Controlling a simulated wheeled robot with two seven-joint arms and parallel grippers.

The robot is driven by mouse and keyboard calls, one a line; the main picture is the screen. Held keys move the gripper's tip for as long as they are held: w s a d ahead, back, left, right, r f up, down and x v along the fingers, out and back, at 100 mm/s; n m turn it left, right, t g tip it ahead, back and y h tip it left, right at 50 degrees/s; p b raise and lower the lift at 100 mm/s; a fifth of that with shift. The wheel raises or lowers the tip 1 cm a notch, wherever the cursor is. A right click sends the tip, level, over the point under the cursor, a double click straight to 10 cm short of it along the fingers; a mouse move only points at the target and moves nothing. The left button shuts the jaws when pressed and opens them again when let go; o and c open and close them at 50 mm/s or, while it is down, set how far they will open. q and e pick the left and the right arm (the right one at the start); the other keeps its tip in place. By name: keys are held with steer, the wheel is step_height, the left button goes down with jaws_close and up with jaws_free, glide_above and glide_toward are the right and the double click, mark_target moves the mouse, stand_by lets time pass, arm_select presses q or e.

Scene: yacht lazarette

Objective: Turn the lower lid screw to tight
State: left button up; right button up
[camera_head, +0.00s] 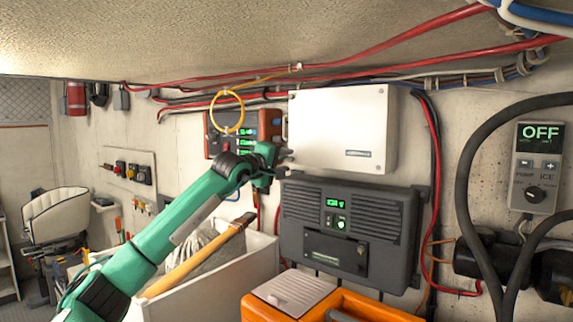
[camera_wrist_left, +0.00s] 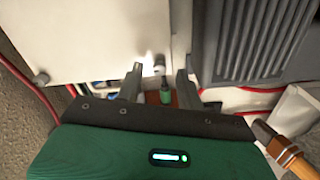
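The white box (camera_head: 340,130) with its lid hangs on the wall in the head view, and its pale face fills the upper left of the wrist view (camera_wrist_left: 90,35). The lower lid screw (camera_wrist_left: 159,66) is a small pale knob at the box's edge in the wrist view. The upper screw (camera_wrist_left: 41,78) shows further left there. My left gripper (camera_head: 286,160) is at the box's lower left corner. Its fingers (camera_wrist_left: 158,84) are open, one on each side of the lower screw; I cannot tell whether they touch it. The screw's turn position is unclear. My right gripper is not in view.
A dark grey vented unit (camera_head: 350,230) sits just below the white box. A red panel with green displays (camera_head: 268,125) and a hanging yellow loop (camera_head: 228,112) are left of it. An open white bin (camera_head: 250,262) and an orange case (camera_head: 335,302) stand below.

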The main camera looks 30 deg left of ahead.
arm_select(q)
steer(key=s+a+b, duration=0.1)
steer(key=s+b, duration=0.4)
steer(key=s, duration=0.7)
steer(key=shift+s, duration=0.15)
